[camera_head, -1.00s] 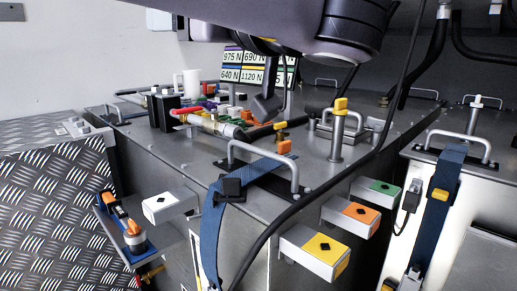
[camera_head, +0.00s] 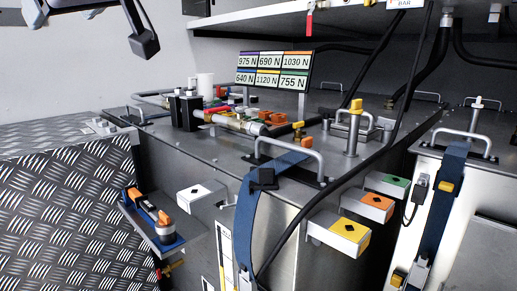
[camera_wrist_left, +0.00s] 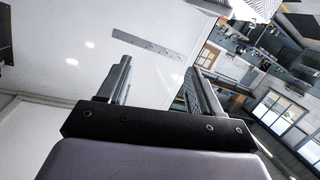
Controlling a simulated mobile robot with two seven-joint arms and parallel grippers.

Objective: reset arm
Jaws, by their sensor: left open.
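My left gripper (camera_head: 92,28) is at the upper left edge of the head view, raised in front of the pale wall. Its two fingers are spread wide apart and hold nothing. In the left wrist view my left gripper (camera_wrist_left: 158,72) also shows both fingers apart, with a pale panel behind the empty gap. My right gripper is in neither view.
A grey metal tank (camera_head: 335,165) with handles, hoses and a blue strap (camera_head: 244,225) fills the middle. A force-label board (camera_head: 273,70) stands behind. An orange-handled tool (camera_head: 150,214) lies on a small shelf at the left. The space above the tank is mostly clear.

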